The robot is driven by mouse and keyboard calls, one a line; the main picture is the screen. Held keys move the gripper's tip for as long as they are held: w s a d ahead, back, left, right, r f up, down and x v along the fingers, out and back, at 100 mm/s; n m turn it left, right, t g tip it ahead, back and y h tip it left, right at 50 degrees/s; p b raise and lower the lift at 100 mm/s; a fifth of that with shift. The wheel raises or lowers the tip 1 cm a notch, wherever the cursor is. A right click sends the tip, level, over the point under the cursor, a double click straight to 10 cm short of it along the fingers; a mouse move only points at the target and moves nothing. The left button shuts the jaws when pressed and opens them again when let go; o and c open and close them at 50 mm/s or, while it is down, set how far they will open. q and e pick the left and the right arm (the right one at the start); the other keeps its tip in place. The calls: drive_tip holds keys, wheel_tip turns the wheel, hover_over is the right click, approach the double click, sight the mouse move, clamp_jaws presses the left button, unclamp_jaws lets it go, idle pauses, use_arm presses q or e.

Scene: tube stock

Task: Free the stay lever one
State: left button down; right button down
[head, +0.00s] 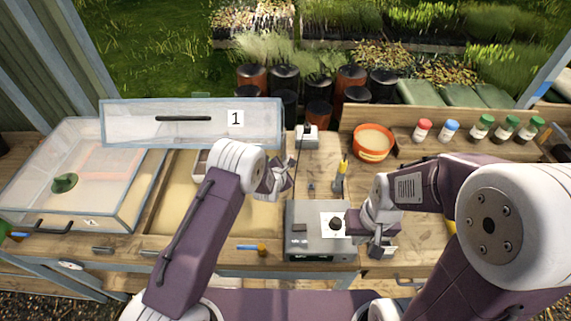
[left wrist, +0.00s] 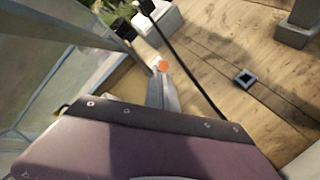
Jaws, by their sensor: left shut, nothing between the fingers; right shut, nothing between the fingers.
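The lid marked 1 (head: 190,134) stands raised at the back of the sand-filled bed. My left gripper (head: 284,180) is shut and empty at the bed's right side, in front of the lid's right end. In the left wrist view, a small orange knob (left wrist: 162,65) shows right at the tip of my shut left fingers (left wrist: 163,92). It may be the stay lever's end; whether the fingers touch it I cannot tell. The lever's body is hidden. My right gripper (head: 376,252) is shut and empty beside the grey box (head: 302,247) with a black knob.
A closed clear-lidded frame (head: 85,165) stands at left. A thin dark cord (left wrist: 190,70) runs close to my left fingers from a white block (head: 307,136). A yellow-handled tool (head: 341,176) stands upright near the grey box. An orange bowl (head: 372,142) and several capped bottles stand behind.

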drive_tip(key=shift+w, duration=0.1)
